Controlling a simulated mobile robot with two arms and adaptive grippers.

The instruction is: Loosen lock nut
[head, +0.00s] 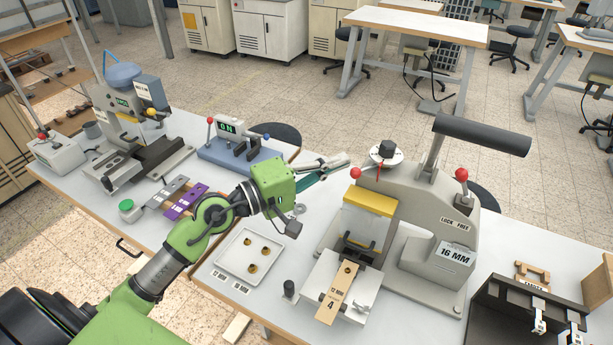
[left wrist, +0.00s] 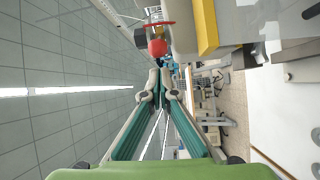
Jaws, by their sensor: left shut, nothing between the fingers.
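The grey stamping press (head: 440,215) carries a white dial (head: 384,157) with a black knob (head: 387,147) on top. A red ball (head: 356,173) sits at its left on a thin red-and-grey lever under the dial; I cannot tell which part is the lock nut. The red ball also shows in the left wrist view (left wrist: 157,48), just beyond my fingertips. My left gripper (head: 343,159) is shut and empty, left of the dial and the ball, apparently apart from them. It also shows in the left wrist view (left wrist: 161,82). My right gripper is out of view.
A second red ball (head: 461,174) is near the LOCK FREE label. A wooden strip (head: 337,293) lies on the press bed. A white tray (head: 229,262) with brass pieces, a blue-grey gauge (head: 240,150) and another machine (head: 135,120) stand left. A dark open box (head: 520,310) is front right.

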